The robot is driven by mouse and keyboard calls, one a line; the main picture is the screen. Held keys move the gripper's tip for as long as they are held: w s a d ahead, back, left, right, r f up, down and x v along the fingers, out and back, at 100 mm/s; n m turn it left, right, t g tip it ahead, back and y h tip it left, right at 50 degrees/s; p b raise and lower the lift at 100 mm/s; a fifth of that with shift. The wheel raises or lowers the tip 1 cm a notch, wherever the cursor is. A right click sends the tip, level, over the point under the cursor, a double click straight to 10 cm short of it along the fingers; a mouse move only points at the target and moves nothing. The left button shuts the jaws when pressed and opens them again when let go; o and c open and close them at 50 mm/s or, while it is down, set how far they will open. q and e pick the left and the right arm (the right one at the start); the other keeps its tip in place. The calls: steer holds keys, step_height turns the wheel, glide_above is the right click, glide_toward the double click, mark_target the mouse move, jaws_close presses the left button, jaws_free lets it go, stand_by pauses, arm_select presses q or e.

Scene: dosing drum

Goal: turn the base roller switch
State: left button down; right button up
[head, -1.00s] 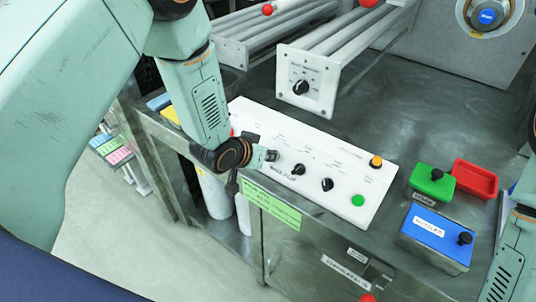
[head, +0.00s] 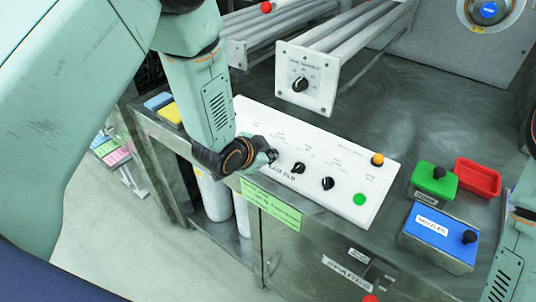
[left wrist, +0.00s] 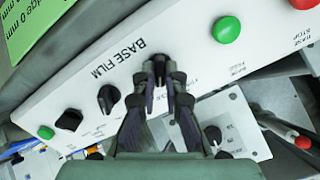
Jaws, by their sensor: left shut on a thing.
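A white sloped control panel (head: 312,150) labelled BASE FILM carries a row of black rotary knobs. My left gripper (head: 268,156) is at the leftmost knob of the row and shut on it. In the left wrist view the fingertips (left wrist: 164,82) meet beside the BASE FILM lettering and hide most of that knob, so its pointing direction cannot be told. The middle knob (head: 298,168) and the right knob (head: 327,184) are free; they also show in the left wrist view. My right gripper is out of view; only part of its arm shows at the right edge.
A green button (head: 359,199) and an orange button (head: 376,160) are at the panel's right. A roller frame with a knob (head: 299,84) stands behind. A green box (head: 433,181), red tray (head: 477,178) and blue box (head: 438,236) stand right. Bare steel lies behind the panel.

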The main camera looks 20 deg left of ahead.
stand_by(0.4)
arm_select(q)
steer(key=c, duration=1.4)
jaws_free()
steer(key=v, duration=1.2)
steer(key=s+a+f+n+g+y+b, duration=0.1)
steer(key=s+f+n+g+b, duration=0.2)
steer(key=s+f, duration=0.6)
steer(key=s+a+f+n+g+y+b, duration=0.1)
steer(key=s+f+n+g+b, duration=0.2)
steer(key=s+f, duration=0.7)
steer(key=s+a+f+n+g+b, duration=0.2)
steer(key=s+f+n+g+b, duration=0.1)
steer(key=s+f, duration=0.7)
step_height(320, 180, down, 3)
steer(key=shift+s+n+g+y+b, duration=0.15)
steer(key=shift+n+g+y+b, duration=0.15)
steer(key=shift+n+y+b, duration=0.15)
